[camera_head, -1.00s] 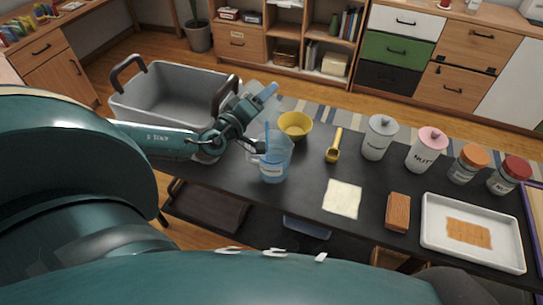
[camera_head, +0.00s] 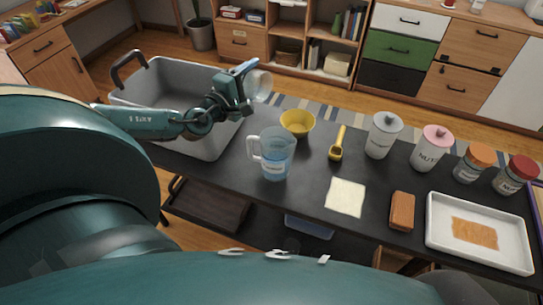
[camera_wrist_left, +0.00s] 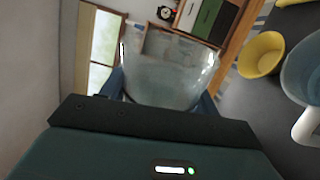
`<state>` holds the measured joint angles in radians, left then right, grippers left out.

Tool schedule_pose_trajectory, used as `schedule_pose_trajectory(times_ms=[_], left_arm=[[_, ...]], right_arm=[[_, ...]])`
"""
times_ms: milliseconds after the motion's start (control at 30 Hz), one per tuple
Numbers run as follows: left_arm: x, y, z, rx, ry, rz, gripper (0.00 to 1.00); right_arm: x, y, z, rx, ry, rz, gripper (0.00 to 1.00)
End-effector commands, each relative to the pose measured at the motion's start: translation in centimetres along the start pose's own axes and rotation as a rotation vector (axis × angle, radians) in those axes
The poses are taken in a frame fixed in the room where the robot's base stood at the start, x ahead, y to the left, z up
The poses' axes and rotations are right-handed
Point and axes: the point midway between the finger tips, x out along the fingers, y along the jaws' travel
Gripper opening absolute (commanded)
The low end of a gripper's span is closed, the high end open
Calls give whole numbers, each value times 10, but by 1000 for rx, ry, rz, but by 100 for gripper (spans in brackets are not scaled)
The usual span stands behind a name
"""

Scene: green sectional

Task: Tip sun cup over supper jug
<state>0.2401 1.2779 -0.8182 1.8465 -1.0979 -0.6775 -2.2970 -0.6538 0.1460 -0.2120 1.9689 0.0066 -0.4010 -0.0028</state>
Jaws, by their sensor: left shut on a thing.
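My left gripper (camera_head: 246,86) is shut on a clear, see-through cup (camera_head: 260,86), the sun cup, held up over the table's far left side, by the grey bin. In the left wrist view the cup (camera_wrist_left: 165,72) fills the space between the blue fingers and looks clear, with no coloured content seen. The supper jug (camera_head: 276,158) is a clear pitcher with a handle on its left and a label. It stands upright on the dark table with blue liquid low inside. The gripper and cup are behind and above it, apart from it. My right gripper is not in view.
A yellow bowl (camera_head: 297,124) stands just behind the jug, and a yellow scoop (camera_head: 337,143) lies to its right. Lidded jars (camera_head: 382,137), a cream cloth (camera_head: 345,197), a brown block (camera_head: 402,211) and a white tray (camera_head: 432,237) are further right. A grey bin (camera_head: 165,87) is at left.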

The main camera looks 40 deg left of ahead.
Motion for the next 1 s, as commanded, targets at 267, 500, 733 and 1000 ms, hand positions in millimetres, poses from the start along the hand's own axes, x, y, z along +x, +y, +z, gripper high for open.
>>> schedule_pose_trajectory(times_ms=[267,500,733,1000], left_arm=[[0,7,-6,-124,1,0,36],[0,10,-10,-167,2,0,36],[0,28,-26,-467,3,-1,36],[0,37,-34,-623,5,-1,36]], right_arm=[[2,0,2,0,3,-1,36],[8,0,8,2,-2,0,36],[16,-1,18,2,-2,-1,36],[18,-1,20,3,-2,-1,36]])
